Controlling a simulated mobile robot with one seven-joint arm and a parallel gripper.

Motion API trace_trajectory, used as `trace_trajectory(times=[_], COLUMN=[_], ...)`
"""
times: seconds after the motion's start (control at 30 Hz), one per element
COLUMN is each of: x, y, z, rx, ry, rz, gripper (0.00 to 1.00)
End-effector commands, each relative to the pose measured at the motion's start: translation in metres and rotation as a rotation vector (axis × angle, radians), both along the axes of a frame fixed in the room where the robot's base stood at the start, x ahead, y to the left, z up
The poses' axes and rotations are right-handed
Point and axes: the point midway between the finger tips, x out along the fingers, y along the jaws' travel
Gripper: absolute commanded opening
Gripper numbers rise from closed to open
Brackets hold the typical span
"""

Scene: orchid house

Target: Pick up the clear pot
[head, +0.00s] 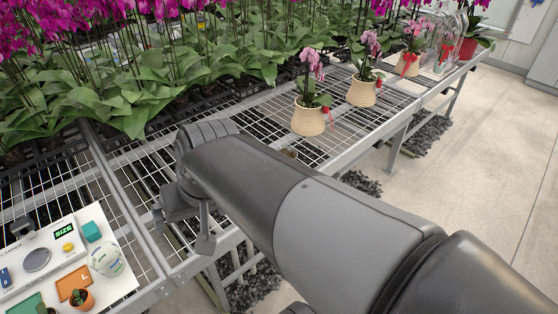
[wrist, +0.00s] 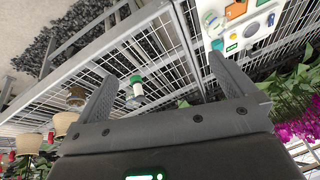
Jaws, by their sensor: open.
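What looks like the clear pot (head: 107,260) is a pale, see-through round vessel on the right part of the white board (head: 122,287) at the lower left of the head view. It also seems to show as a small pale shape at the top of the wrist view (wrist: 212,20). My gripper (head: 186,228) is open over the wire-mesh bench, to the right of the board and apart from the pot. In the wrist view, my gripper (wrist: 163,68) has bare mesh between its fingertips. Nothing is held.
A small white item with a green top (wrist: 135,90) lies on the mesh near the left finger. The board also holds an orange block (head: 74,281), a teal block (head: 92,231) and a small plant pot (head: 81,299). Potted orchids (head: 308,118) stand along the bench; dense plants fill the back.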

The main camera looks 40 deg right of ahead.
Motion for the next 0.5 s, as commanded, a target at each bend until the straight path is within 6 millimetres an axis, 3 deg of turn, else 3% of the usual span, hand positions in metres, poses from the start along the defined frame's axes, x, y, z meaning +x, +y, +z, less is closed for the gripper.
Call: trace_trajectory(times=[0.27, 0.5], x=[0.060, 0.119], y=[-0.011, -0.048], z=[-0.028, -0.050], rx=[0.401, 0.760], ry=[0.163, 0.236], rz=[-0.360, -0.696], gripper=[1.00, 1.00])
